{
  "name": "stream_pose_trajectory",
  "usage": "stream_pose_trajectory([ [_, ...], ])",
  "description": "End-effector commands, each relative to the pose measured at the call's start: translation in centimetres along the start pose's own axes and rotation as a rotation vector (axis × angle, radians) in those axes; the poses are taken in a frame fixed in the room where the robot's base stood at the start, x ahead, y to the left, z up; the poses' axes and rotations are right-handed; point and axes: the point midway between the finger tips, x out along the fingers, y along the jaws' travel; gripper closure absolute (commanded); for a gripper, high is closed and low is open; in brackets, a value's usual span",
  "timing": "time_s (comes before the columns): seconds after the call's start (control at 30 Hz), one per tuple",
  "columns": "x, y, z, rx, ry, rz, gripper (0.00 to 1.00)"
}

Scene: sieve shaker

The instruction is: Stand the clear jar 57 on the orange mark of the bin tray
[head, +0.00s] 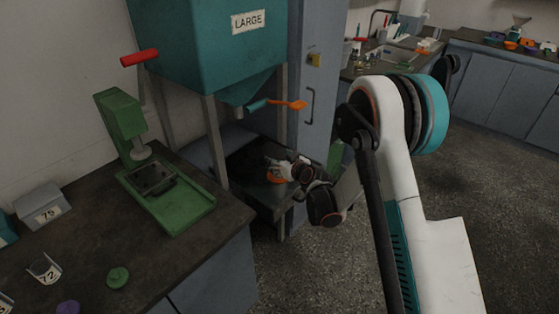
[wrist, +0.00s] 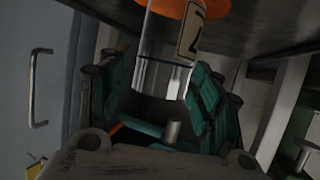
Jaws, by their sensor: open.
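The clear jar (wrist: 165,70) is between the finger pads of my gripper (wrist: 162,92) in the wrist view. The pads are apart, so the gripper is open around the jar. A pale label with part of a dark number shows on the jar's side. The orange mark (wrist: 220,7) shows behind the jar's far end, which appears to stand on it; the contact edge is cut off at the top. In the head view, my gripper (head: 290,170) is over the bin tray (head: 248,160), under the hopper, and the orange mark (head: 274,180) shows beside it.
The teal hopper (head: 205,50) marked LARGE hangs above the tray, with an orange-ended lever (head: 290,104) close above my gripper. Tray legs and a blue-grey cabinet (head: 318,80) stand close by.

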Motion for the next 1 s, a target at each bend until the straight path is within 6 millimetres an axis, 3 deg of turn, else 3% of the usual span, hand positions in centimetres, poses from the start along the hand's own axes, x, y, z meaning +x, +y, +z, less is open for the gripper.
stream_pose_trajectory([
  [0.5, -9.7, 0.1, -0.1, 0.002, 0.0, 0.002, 0.41],
  [0.7, -11.5, 0.0, 0.1, 0.0, -0.001, 0.0, 0.41],
  [1.0, -12.3, 0.1, -0.5, 0.002, -0.007, 0.001, 0.41],
])
